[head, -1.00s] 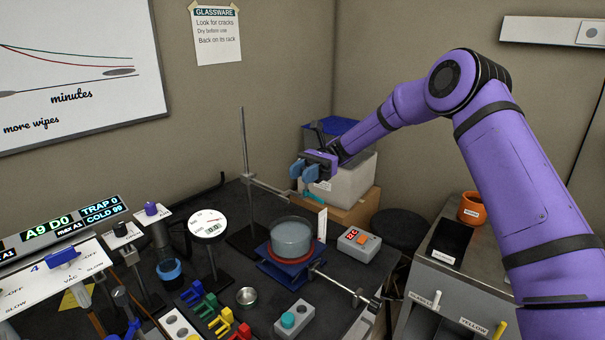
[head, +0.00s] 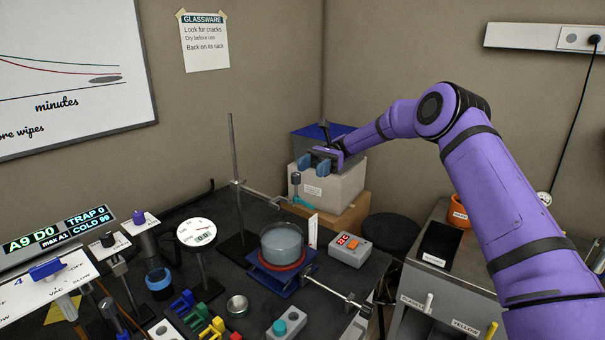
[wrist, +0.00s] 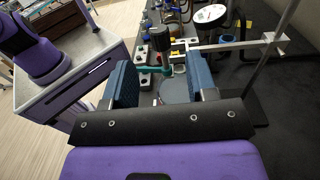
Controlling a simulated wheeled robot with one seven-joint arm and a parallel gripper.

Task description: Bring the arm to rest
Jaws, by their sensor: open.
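My gripper (head: 314,166) is raised on my purple arm in front of the white bin at the back. Its two blue-grey fingers are apart, and they also show at the sides of the wrist view (wrist: 160,85). A small piece with a dark cylindrical top and a teal lower part (head: 296,182) is just below the fingers, near the end of the stand's clamp arm. In the wrist view the same piece (wrist: 158,38) appears beyond the gap between the fingers, apart from both. I cannot tell what supports it.
The metal stand (head: 234,150) rises left of my gripper. A glass dish (head: 282,241) on a blue jack is below. The white bin (head: 335,187) is close behind my gripper. A grey cabinet (head: 425,277) is at right. The air above the bench's left is clear.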

